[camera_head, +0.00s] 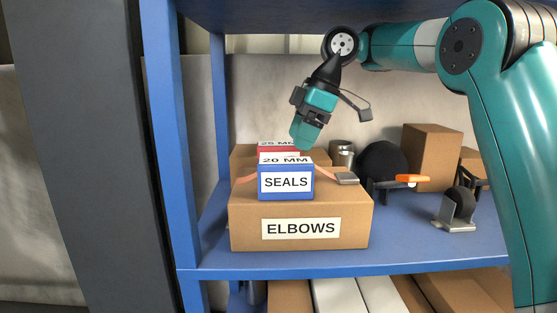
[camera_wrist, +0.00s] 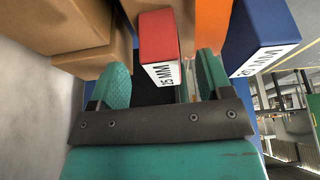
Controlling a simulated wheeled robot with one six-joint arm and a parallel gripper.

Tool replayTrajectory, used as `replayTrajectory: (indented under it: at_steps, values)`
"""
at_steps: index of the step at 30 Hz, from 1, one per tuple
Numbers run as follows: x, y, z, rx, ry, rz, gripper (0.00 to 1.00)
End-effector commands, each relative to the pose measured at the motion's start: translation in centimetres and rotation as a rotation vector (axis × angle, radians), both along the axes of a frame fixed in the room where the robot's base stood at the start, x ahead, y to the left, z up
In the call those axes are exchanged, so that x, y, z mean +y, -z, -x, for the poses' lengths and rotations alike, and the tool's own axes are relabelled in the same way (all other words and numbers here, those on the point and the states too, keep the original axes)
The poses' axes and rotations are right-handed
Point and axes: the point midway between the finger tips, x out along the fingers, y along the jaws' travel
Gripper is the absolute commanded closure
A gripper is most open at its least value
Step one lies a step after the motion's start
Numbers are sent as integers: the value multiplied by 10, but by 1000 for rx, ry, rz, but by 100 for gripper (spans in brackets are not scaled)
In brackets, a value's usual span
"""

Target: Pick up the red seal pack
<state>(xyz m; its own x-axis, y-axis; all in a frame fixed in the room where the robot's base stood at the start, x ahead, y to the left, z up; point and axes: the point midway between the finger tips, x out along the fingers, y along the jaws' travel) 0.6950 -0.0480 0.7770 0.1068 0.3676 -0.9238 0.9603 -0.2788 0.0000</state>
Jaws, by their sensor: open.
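The red seal pack (camera_head: 279,152) has a white top label reading 25 MM. My gripper (camera_head: 302,143) is above and slightly right of the red pack, pointing down. In the wrist view the open fingers (camera_wrist: 162,66) appear on either side of the red pack (camera_wrist: 159,36), with a gap at each side. I cannot tell how deep the pack sits between them. The blue pack (camera_wrist: 258,35) is just outside the right finger.
The blue pack stands on a cardboard ELBOWS box (camera_head: 345,222) on a blue shelf (camera_head: 420,252). Cardboard boxes (camera_head: 432,157) and a caster wheel (camera_head: 459,207) stand to the right. A blue shelf post (camera_head: 172,130) is at left.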

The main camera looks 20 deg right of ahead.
Motion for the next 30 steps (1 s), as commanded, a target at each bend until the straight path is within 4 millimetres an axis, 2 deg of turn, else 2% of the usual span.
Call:
replayTrajectory:
  at_steps: [6, 9, 12, 22, 23, 27, 30]
  values:
    - [35, 0, -10, 0, -4, 0, 28]
    - [38, 21, -11, 0, 0, 0, 28]
    - [41, 28, -12, 0, -1, 0, 28]
    - [43, 28, -12, 0, 0, 0, 28]
    - [43, 28, -12, 0, 0, 0, 32]
    - [43, 28, -12, 0, 0, 0, 64]
    - [43, 28, -12, 0, 0, 0, 84]
